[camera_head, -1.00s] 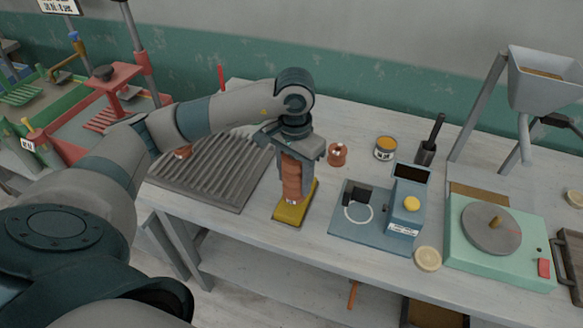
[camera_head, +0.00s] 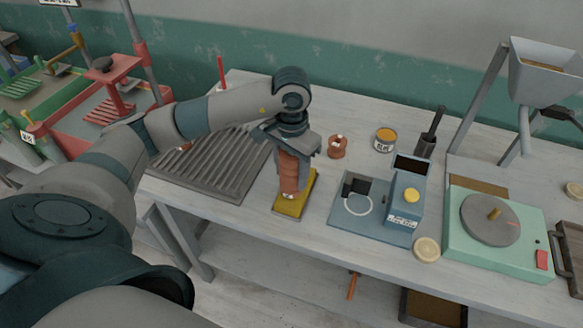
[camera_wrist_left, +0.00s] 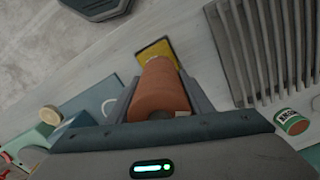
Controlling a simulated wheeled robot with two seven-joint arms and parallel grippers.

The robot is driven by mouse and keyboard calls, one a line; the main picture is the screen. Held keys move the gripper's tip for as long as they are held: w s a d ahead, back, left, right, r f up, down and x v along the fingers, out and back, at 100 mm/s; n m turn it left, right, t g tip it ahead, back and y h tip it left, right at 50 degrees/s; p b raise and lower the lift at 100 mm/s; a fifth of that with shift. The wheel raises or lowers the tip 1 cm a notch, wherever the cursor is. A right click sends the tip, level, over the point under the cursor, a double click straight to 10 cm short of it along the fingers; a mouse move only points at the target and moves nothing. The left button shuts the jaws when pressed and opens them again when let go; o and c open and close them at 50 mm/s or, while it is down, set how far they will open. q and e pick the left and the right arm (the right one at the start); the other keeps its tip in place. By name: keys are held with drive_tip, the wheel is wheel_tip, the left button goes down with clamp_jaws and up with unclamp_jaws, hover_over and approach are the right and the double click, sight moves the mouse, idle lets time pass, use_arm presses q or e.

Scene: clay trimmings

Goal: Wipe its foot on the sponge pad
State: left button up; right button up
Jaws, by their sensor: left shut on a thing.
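My left gripper (camera_head: 289,180) is shut on an upright terracotta clay piece (camera_head: 289,172), roughly cylindrical. The piece's lower end is over the yellow sponge pad (camera_head: 307,193) on the bench. I cannot tell whether its foot touches the pad or hovers just above it. In the left wrist view the clay piece (camera_wrist_left: 160,88) sits between the fingers, with the yellow pad (camera_wrist_left: 155,50) showing beyond its far end. The part of the pad under the piece is hidden. My right gripper is not in view.
A grey ribbed tray (camera_head: 215,165) lies left of the pad. A blue device (camera_head: 372,222) stands to the right, with a small terracotta piece (camera_head: 337,148) and a tin (camera_head: 384,140) behind. A green turntable unit (camera_head: 480,255) is farther right. The bench's front edge is close to the pad.

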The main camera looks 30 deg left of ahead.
use_arm(q)
drive_tip(key=shift+f, duration=0.9)
drive_tip(key=shift+f+b, duration=0.6)
drive_tip(key=shift+b, duration=0.2)
idle(1.1)
drive_tip(key=shift+w, duration=0.2)
idle(0.3)
drive_tip(key=shift+w+a+b, duration=0.2)
drive_tip(key=shift+w+b, duration=0.45)
drive_tip(key=shift+w, duration=0.1)
drive_tip(key=shift+w+a+b, duration=0.15)
drive_tip(key=shift+w+b, duration=0.45)
drive_tip(key=shift+w, duration=0.2)
drive_tip(key=shift+w+a+b, duration=0.2)
drive_tip(key=shift+w+b, duration=0.45)
drive_tip(key=shift+w, duration=0.1)
drive_tip(key=shift+w+a+b, duration=0.2)
drive_tip(key=shift+w+b, duration=0.3)
drive_tip(key=shift+w, duration=0.25)
drive_tip(key=shift+w+a+b, duration=0.15)
drive_tip(key=shift+w+b, duration=0.3)
drive_tip(key=shift+w, duration=0.25)
drive_tip(key=shift+s, duration=0.2)
